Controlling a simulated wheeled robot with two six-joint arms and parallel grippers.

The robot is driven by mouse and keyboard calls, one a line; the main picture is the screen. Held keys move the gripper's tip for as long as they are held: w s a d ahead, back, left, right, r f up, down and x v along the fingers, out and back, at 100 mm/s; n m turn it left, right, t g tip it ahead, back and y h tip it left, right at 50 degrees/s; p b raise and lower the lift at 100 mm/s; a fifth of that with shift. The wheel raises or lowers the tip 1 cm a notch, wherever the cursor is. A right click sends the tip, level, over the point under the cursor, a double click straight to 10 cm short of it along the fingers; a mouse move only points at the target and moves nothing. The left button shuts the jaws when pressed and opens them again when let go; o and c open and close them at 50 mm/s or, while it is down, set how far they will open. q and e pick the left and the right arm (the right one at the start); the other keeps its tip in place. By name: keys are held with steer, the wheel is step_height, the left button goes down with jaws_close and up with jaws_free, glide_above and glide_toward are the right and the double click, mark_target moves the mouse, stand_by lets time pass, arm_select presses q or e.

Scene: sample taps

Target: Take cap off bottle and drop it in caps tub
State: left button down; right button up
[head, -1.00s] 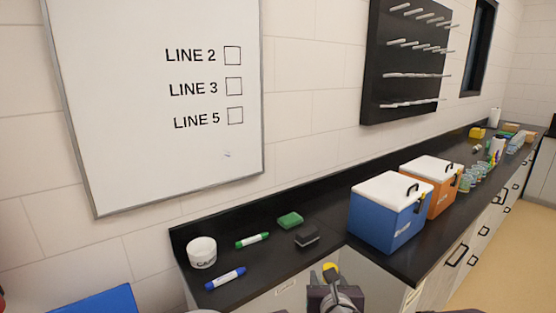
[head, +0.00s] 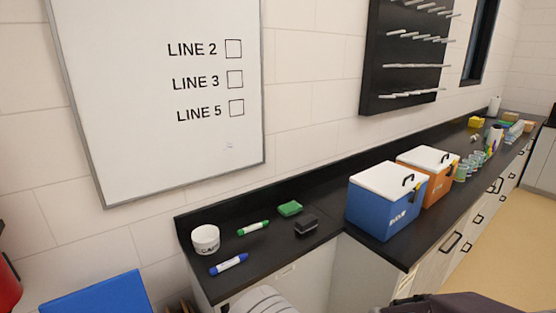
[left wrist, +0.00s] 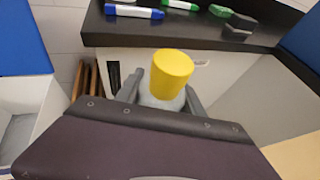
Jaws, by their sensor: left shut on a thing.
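The bottle (left wrist: 158,101) shows in the left wrist view as a pale body under a yellow cap (left wrist: 172,70). The cap sits on top of it. My left gripper (left wrist: 165,96) is shut on the bottle, with a grey finger on each side below the cap. The lower part of the bottle is hidden behind my gripper's dark body. The caps tub (head: 205,240) is a white round tub with lettering, on the left end of the black counter in the head view. The held bottle and my right gripper do not show in the head view.
A blue cooler (head: 384,205) and an orange cooler (head: 436,181) stand to the right. The counter's front edge (left wrist: 190,42) is just beyond the bottle.

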arm_select(q)
steer(key=s+a+f+n+g+y, duration=0.1)
steer(key=s+a+n+g+y, duration=0.1)
steer(key=a, duration=0.5)
steer(key=s+a+n+g+y, duration=0.2)
steer(key=s+a+n+y, duration=0.3)
steer(key=a, duration=0.3)
steer(key=shift+s+a+f+p, duration=0.3)
steer(key=shift+s+f+p, duration=0.1)
steer(key=shift+s, duration=0.25)
